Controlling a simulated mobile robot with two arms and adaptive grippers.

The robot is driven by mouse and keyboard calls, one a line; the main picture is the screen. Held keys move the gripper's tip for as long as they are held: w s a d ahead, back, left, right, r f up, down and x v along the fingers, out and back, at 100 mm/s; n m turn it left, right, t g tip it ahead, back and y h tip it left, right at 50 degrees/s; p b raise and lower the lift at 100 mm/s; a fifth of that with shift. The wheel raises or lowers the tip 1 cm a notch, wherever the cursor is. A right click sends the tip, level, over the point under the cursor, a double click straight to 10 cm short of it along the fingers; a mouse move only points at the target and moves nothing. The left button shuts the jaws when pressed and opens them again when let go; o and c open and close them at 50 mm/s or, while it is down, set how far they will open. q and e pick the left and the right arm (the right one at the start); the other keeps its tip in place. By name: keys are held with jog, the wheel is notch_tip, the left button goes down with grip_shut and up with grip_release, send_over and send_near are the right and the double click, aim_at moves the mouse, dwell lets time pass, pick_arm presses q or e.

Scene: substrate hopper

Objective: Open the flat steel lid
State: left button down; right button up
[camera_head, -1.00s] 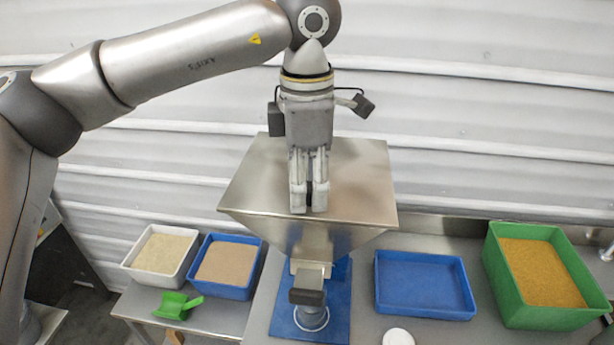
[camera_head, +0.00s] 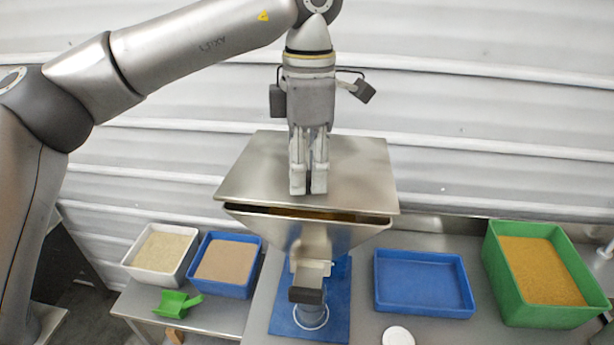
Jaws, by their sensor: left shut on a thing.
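The flat steel lid (camera_head: 352,180) covers the steel hopper (camera_head: 345,236). Its near edge is raised a little, and a dark gap with a strip of brown fill shows between it and the hopper rim. My left gripper (camera_head: 308,190) points down over the middle of the lid's near edge. It is shut, with its fingertips at the lid. The part it grips is hidden by the fingers. My right gripper is not in the view.
A blue mat (camera_head: 338,318) lies under the hopper's spout. An empty blue tray (camera_head: 423,283) and a green bin of yellow-brown grain (camera_head: 494,290) stand to the right. A white bin (camera_head: 133,270), a blue bin (camera_head: 213,286) and a green scoop (camera_head: 174,303) are at left.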

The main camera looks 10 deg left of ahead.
pick_arm(q)
jog(key=shift+w+r+g, duration=0.25)
jog(key=shift+r+g, duration=0.15)
jog(key=shift+r, duration=0.3)
jog(key=shift+w+r+g, duration=0.25)
jog(key=shift+r+g, duration=0.15)
jog(key=shift+r, duration=0.3)
jog(key=shift+w+r+g, duration=0.25)
jog(key=shift+r+g, duration=0.2)
jog(key=shift+g, duration=0.05)
jog(key=shift+w+r+g, duration=0.15)
jog(key=shift+w+r, duration=0.1)
jog(key=shift+r, duration=0.25)
jog(key=shift+w+r+g, duration=0.15)
jog(key=shift+w+r, duration=0.1)
jog(key=shift+r, duration=0.25)
jog(key=c, duration=1.1)
grip_release()
jog(key=shift+c, duration=0.2)
jog(key=shift+f, duration=0.15)
